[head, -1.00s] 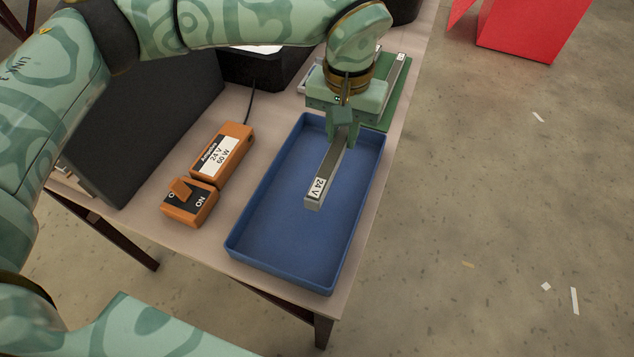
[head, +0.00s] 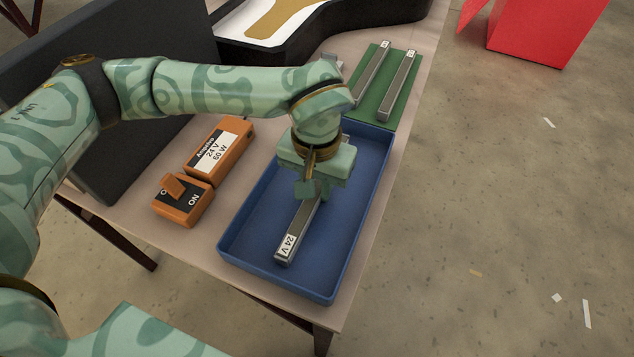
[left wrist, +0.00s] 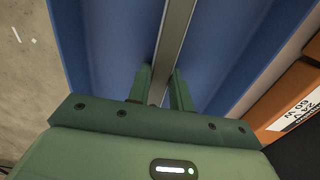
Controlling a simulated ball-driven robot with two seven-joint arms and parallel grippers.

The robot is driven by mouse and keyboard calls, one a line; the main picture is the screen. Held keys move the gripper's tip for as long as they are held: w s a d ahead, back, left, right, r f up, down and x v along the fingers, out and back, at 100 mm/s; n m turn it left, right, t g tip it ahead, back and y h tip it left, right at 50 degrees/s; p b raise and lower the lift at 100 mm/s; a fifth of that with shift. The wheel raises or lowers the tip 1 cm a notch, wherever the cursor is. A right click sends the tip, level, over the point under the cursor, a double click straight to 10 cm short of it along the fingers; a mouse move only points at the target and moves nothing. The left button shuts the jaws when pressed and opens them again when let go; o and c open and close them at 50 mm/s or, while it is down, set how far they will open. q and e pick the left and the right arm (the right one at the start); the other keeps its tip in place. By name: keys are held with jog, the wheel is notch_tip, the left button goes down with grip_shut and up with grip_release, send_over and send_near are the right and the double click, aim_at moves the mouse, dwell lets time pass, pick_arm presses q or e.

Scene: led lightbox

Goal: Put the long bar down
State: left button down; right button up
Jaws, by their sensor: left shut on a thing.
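The long bar (head: 292,240) is grey with a white "24 V" label at its near end. It is in the blue tray (head: 232,238), low over or on the tray floor; I cannot tell whether it touches. My right gripper is not in view.
An orange power supply (head: 222,145) and an orange switch box (head: 183,200) stand left of the tray. Two more bars (head: 398,88) lie on a green mat (head: 385,112) behind it. A dark panel (head: 130,50) and a black case (head: 345,28) stand farther back.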

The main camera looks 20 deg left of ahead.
aim_at(317, 187)
pick_arm(q)
jog(key=c, duration=1.3)
grip_release()
jog(key=shift+f, duration=0.1)
jog(key=shift+o, duration=0.2)
notch_tip(317, 187, up, 12)
jog(key=p, duration=0.4)
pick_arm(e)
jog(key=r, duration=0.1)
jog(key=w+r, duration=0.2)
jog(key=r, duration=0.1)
pick_arm(q)
jog(key=shift+w, duration=0.1)
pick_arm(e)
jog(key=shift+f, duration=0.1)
